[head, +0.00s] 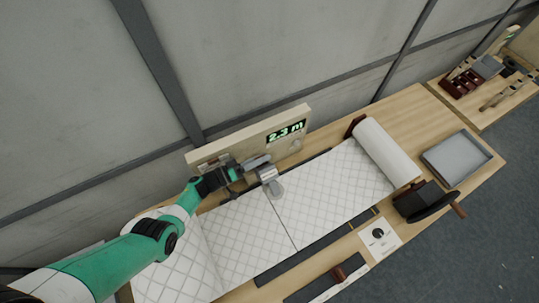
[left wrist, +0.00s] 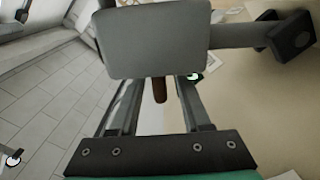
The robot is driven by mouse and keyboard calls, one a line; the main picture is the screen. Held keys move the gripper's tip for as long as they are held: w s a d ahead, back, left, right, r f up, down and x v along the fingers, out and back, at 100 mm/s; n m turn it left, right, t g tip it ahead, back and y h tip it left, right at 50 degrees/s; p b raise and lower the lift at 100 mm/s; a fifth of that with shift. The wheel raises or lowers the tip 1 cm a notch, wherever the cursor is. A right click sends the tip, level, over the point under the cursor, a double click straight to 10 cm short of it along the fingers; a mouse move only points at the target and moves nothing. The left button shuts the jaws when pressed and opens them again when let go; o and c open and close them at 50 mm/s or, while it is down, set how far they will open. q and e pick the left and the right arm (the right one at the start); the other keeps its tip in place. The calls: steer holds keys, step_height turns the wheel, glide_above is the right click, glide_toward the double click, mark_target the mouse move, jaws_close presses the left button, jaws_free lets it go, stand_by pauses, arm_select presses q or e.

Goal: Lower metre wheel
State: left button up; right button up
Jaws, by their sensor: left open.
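The metre wheel is a grey housing (head: 266,173) with a pale wheel (head: 276,188) over the white quilted wadding (head: 322,190); I cannot tell whether the wheel touches the sheet. My left gripper (head: 255,164) is at the left and wall side of the housing, with its fingers close to it. In the left wrist view a grey block (left wrist: 150,42) on a bar lies across the ends of my open gripper (left wrist: 158,92). A brown peg (left wrist: 160,90) shows between the fingers, apparently not gripped. My right gripper is not in view.
A wooden board (head: 245,138) with a green "2.3 m" display (head: 286,131) stands behind the wheel. A wadding roll (head: 388,152) lies at the right. A knob card (head: 379,236) lies in front.

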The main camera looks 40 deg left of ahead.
arm_select(q)
steer(key=b+x, duration=0.1)
steer(key=x, duration=0.2)
steer(key=shift+w+d, duration=0.1)
steer(key=shift+w, duration=0.15)
jaws_close()
stand_by(1.2)
